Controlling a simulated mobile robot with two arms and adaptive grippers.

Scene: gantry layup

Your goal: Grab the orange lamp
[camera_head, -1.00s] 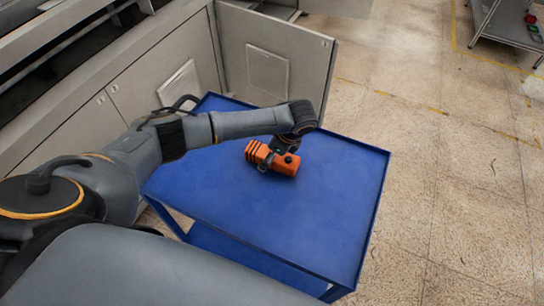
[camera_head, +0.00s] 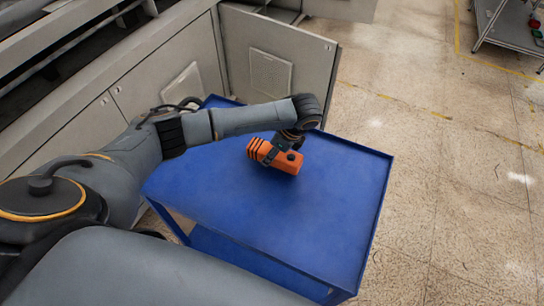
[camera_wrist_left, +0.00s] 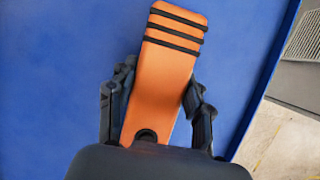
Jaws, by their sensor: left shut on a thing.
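The orange lamp (camera_head: 285,162) is a block-shaped body with black stripes at one end and a dark round knob. It is at the blue cart's far part in the head view, and I cannot tell whether it touches the top or is slightly above it. My left gripper (camera_head: 270,153) is shut on the lamp, reaching it from above. In the left wrist view the lamp (camera_wrist_left: 168,70) lies between the two dark fingers of the left gripper (camera_wrist_left: 158,100), one on each side, its striped end pointing away. My right gripper is not in view.
The blue cart (camera_head: 250,220) has a raised rim and a lower shelf; its top is otherwise clear. A grey cabinet with an open door panel (camera_head: 300,75) stands just behind it. Bare floor (camera_head: 450,200) lies to the right, with another grey cart (camera_head: 508,35) at the far right.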

